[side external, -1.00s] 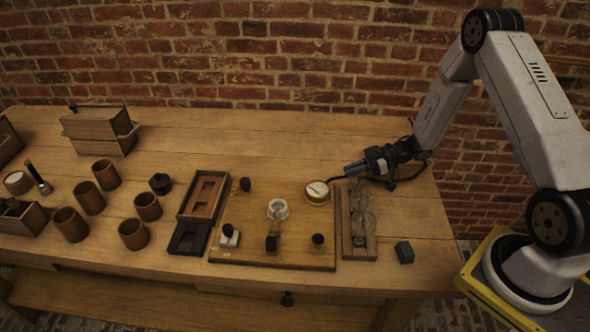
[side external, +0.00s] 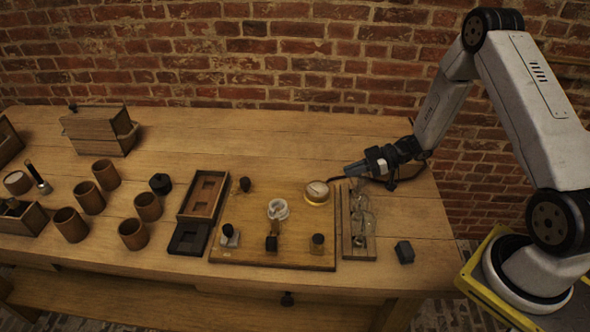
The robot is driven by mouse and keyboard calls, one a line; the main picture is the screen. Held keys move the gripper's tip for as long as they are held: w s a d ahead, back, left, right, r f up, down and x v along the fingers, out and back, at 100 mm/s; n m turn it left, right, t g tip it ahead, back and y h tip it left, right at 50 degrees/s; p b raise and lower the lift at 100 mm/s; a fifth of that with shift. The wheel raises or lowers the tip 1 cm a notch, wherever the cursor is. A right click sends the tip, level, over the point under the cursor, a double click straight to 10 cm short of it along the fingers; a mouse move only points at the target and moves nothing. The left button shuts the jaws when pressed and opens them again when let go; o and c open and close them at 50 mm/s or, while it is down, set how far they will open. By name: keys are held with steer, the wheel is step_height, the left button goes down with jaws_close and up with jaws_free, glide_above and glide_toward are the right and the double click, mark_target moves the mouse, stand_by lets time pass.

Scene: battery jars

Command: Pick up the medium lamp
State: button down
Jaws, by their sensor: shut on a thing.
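My gripper (side external: 350,172) is at the far end of the wooden lamp rack (side external: 346,248), above it. It is shut on a clear glass lamp (side external: 357,190), which is small and faint in this view. More clear glass lamps (side external: 362,222) show in the rack below and nearer the front. Their outlines overlap, so I cannot tell their sizes apart or whether the held lamp is clear of the rack.
A wooden board (side external: 290,255) with a round gauge (side external: 317,192), a white ring (side external: 278,209) and several dark posts lies left of the rack. A dark block (side external: 404,252) sits to the right. Several brown cups (side external: 133,234) stand further left. The table behind the board is clear.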

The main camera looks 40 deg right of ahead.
steer(key=shift+s+r, duration=0.1)
steer(key=shift+s, duration=0.1)
step_height(320, 180, up, 3)
steer(key=shift+f, duration=0.2)
steer(key=s+a+r, duration=0.1)
steer(key=s+r, duration=0.8)
steer(key=s, duration=0.4)
steer(key=shift+s+a+r, duration=0.3)
steer(key=shift+a+r, duration=0.05)
steer(key=shift+a, duration=0.05)
steer(key=shift+r, duration=0.15)
